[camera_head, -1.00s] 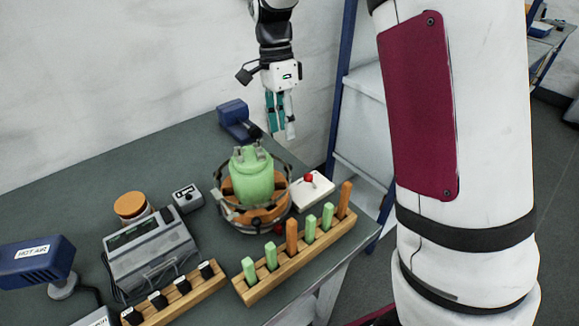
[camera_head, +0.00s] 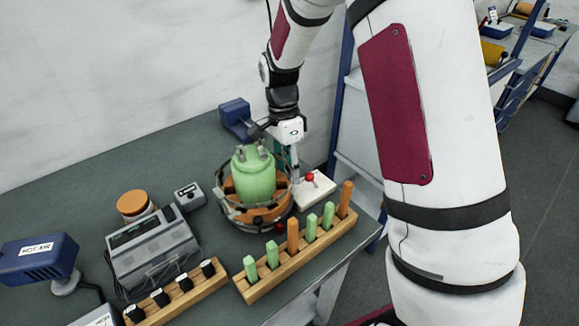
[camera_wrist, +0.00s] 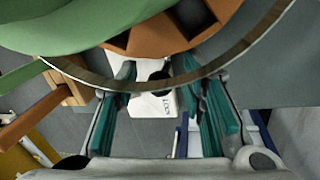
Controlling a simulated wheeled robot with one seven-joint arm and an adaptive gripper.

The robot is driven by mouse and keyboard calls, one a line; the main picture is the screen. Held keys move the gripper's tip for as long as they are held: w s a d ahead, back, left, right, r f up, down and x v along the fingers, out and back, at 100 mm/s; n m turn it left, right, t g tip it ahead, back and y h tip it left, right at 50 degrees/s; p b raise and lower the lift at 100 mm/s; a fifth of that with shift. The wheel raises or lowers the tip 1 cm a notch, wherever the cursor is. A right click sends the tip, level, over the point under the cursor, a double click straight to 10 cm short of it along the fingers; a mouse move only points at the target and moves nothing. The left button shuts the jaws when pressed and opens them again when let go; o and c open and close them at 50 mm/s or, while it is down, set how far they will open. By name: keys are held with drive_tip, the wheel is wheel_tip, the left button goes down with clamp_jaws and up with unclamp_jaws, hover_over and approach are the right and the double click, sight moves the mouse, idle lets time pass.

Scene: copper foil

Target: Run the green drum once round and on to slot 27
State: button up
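The green drum (camera_head: 253,180) stands upright on an orange slotted base (camera_head: 262,215) inside a ring frame (camera_head: 228,212). In the wrist view the drum (camera_wrist: 70,22), orange slotted part (camera_wrist: 175,30) and curved ring (camera_wrist: 215,68) fill the top. My gripper (camera_head: 288,165) points down just behind and right of the drum, near the white lever box (camera_head: 318,190) with its red ball. In the wrist view my gripper (camera_wrist: 157,75) has its teal fingers apart, with nothing held between them. The white box (camera_wrist: 153,100) shows beyond the gap. I cannot read any slot number.
A wooden rack (camera_head: 268,284) with green and orange pegs stands in front of the drum. A blue device (camera_head: 236,116) stands behind.

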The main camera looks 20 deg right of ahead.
clamp_jaws()
drive_tip(key=shift+s+d+r+m+p, duration=0.1)
drive_tip(key=shift+s+d+m+p, duration=0.05)
drive_tip(key=shift+s+m+p, duration=0.55)
drive_tip(key=shift+s+m+y, duration=0.3)
drive_tip(key=shift+s+m, duration=0.35)
drive_tip(key=shift+m, duration=0.15)
unclamp_jaws()
drive_tip(key=shift+w, duration=0.1)
